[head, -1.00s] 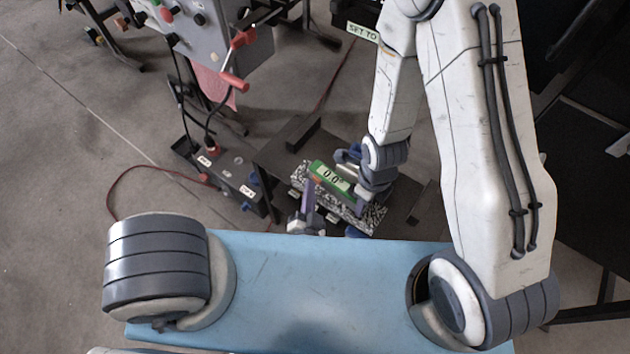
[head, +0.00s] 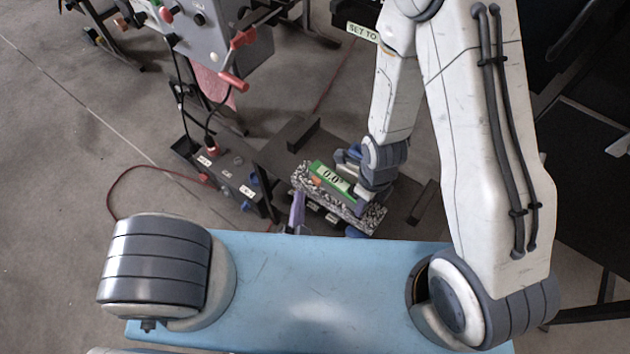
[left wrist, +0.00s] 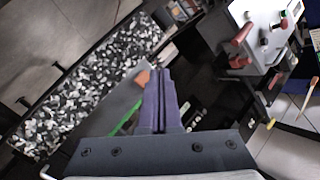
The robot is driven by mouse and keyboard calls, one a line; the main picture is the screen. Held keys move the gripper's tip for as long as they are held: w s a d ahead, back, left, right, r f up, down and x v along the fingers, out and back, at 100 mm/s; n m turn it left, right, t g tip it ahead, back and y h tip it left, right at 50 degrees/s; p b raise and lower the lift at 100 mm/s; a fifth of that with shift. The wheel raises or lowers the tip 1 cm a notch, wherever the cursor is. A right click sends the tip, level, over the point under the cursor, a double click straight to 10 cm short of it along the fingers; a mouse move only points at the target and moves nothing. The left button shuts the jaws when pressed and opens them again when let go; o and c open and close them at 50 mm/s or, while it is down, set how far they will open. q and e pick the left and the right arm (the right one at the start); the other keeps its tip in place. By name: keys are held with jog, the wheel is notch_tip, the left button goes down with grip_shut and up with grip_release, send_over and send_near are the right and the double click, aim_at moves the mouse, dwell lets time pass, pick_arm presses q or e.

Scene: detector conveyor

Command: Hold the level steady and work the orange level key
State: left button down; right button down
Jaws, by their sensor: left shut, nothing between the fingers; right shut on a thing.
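The green level (head: 330,178) lies on a black-and-white speckled block (head: 374,217), and its display reads 0.0°. My right gripper (head: 358,175) is shut on the level near its right part. The orange level key (head: 316,182) shows as a small patch on the near left part of the level. It also shows in the left wrist view (left wrist: 142,77), just left of my fingertips. My left gripper (head: 297,205), with purple fingers, is shut and empty beside the block's near left side. I cannot tell whether its fingertips touch the key.
A dark stand (head: 285,155) carries the speckled block. A grey control panel (head: 215,35) with red handles is at the upper left, and a dark box with labels (head: 228,170) stands left of the stand. A blue surface (head: 320,280) lies in front.

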pick_arm(q)
jog(key=shift+s+a, duration=0.85)
jog(key=shift+s, duration=0.2)
pick_arm(e)
jog(key=shift+c, duration=1.8)
grip_release()
